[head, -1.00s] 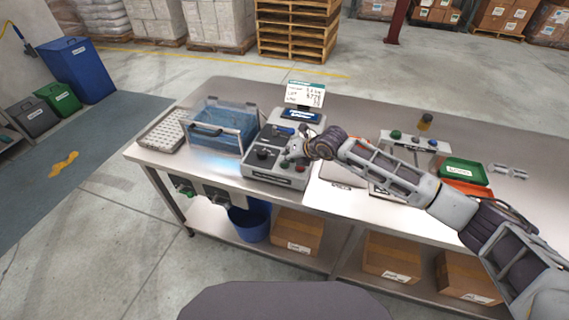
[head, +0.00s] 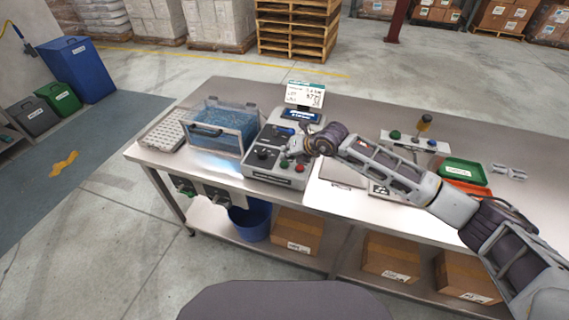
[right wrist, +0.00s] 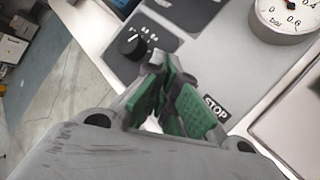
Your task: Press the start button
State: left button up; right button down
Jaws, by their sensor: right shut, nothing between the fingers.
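A grey control box (head: 262,175) sits at the bench's front edge, with a black knob (head: 263,153), a green button (head: 284,165) and a red button (head: 300,168) on its top. My right gripper (head: 288,156) points down close above the green button; I cannot tell whether it touches. In the right wrist view its green-padded fingers (right wrist: 168,85) are shut and empty, and they hide the green button. A STOP label (right wrist: 215,107) shows beside them, and the black knob also shows there (right wrist: 133,43). My left gripper is not in view.
A clear-walled blue bin (head: 222,125) stands left of the box, and a display (head: 304,97) stands behind it. A gauge (right wrist: 288,14) shows beside the panel. A second panel with knobs (head: 395,135) and a green tray (head: 462,171) lie to the right.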

aim_at(286, 162)
jog(key=shift+r, duration=0.1)
jog(key=shift+r+p, duration=1.1)
jog(key=shift+r, duration=1.3)
